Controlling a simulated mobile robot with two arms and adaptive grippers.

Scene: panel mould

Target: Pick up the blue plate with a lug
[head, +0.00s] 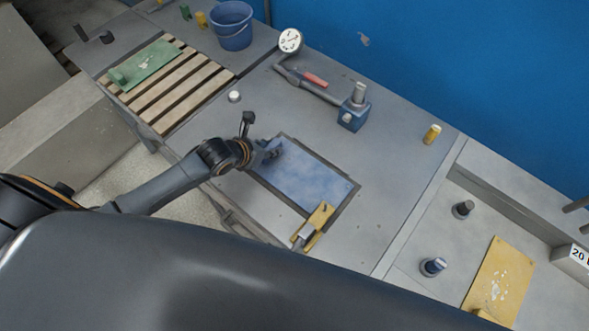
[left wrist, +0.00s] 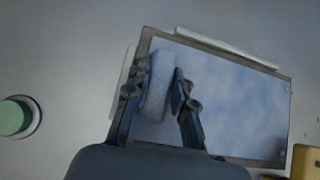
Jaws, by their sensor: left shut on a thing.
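The blue plate (head: 308,182) lies in a dark rectangular frame on the grey bench, its lug at the left end. In the left wrist view the plate (left wrist: 225,90) fills the frame's recess, and the raised lug (left wrist: 158,85) stands between my fingers. My left gripper (head: 272,150) is at the plate's left end, shut on the lug; it also shows in the left wrist view (left wrist: 158,92). The fingers partly hide the lug in the head view. My right gripper is not in view.
A yellow clamp-like piece (head: 313,226) sits at the frame's near right corner. A slatted rack (head: 163,103) with a green plate (head: 146,65) lies left; a yellow plate (head: 498,279) lies right.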

